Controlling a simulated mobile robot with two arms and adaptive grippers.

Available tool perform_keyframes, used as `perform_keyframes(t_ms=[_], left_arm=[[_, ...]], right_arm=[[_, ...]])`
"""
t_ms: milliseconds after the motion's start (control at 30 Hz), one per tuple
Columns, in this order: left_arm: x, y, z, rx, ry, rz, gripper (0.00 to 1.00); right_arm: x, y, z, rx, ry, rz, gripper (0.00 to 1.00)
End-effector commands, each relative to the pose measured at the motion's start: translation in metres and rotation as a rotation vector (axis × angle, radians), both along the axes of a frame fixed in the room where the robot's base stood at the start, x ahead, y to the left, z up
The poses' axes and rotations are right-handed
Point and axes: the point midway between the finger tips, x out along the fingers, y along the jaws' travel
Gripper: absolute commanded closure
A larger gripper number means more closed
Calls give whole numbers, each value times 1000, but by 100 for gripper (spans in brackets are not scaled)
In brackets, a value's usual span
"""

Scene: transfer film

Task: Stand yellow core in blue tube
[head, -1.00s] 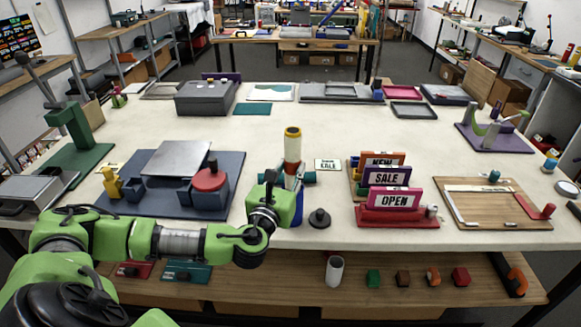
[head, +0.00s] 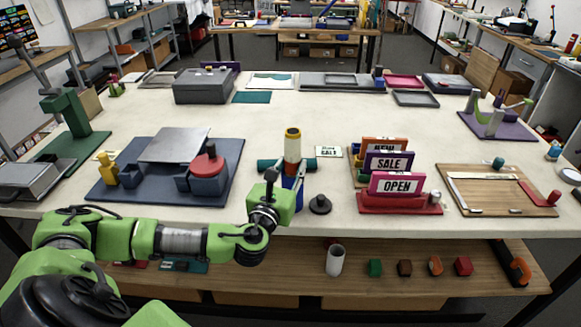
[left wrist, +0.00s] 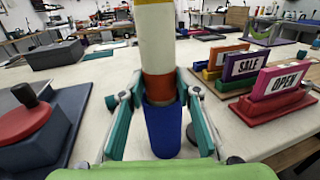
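The yellow core (head: 293,132) stands upright as a pale roll with a yellow top rim and a dark opening. In the left wrist view the pale roll (left wrist: 157,40) has an orange-brown lower end (left wrist: 160,87). My left gripper (head: 291,180) is shut on that lower end, one finger on each side. The blue tube (left wrist: 163,132) stands upright directly below the core; in the head view the tube (head: 299,194) is mostly hidden by the gripper. The core's lower end meets the tube's mouth, but I cannot tell how deep it sits. My right gripper is not in view.
A black knob (head: 320,204) stands right of the tube. Sign holders (head: 400,203) are at right, and a blue-grey fixture with a red disc (head: 208,165) is at left.

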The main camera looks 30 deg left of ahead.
Motion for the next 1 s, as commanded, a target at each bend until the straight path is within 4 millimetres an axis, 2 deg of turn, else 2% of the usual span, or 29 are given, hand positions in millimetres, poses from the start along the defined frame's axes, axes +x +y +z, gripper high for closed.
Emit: perform_keyframes(t_ms=[333,467,567,800,1000], left_arm=[[0,0,0,0,1,0,54],[-6,-2,-1,-1,2,-2,54],[-19,-6,-2,-1,4,-3,54],[-69,-21,-2,-1,6,-3,54],[-101,-30,-1,-1,3,-2,54]], right_arm=[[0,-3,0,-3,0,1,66],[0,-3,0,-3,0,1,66],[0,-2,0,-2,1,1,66],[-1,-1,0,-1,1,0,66],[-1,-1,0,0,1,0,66]])
